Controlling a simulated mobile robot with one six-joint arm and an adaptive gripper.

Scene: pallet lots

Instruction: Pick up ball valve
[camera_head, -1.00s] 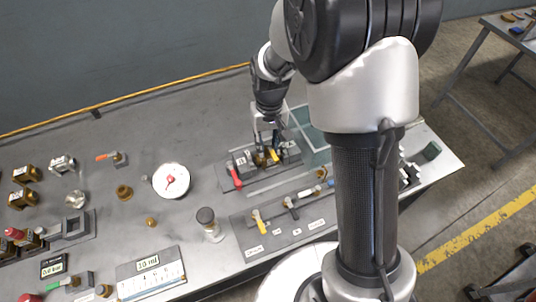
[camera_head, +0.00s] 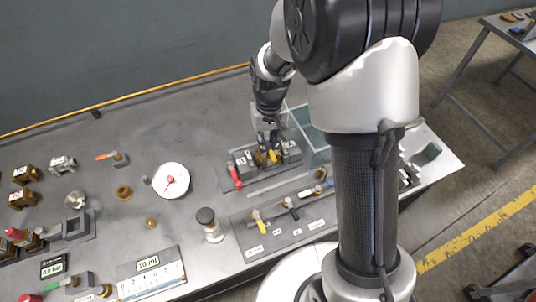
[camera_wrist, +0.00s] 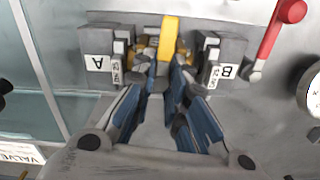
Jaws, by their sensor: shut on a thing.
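The ball valve (camera_wrist: 152,52) has a brass body and a yellow handle (camera_wrist: 168,38). It sits between two grey blocks, marked A (camera_wrist: 97,50) and B (camera_wrist: 228,62), in the wrist view. In the head view its yellow handle (camera_head: 272,157) shows in the fixture just below my gripper (camera_head: 268,142). My gripper (camera_wrist: 168,72) is shut on the ball valve, with its fingertips at the brass body. The fingers hide part of the body, and I cannot tell whether it is clear of the blocks.
A red-handled valve (camera_head: 236,177) stands beside the fixture, to the left. A clear-walled green-tinted bin (camera_head: 312,140) is close on the right. A labelled board with several handled valves (camera_head: 285,230) lies in front. A round gauge (camera_head: 171,180) is further left.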

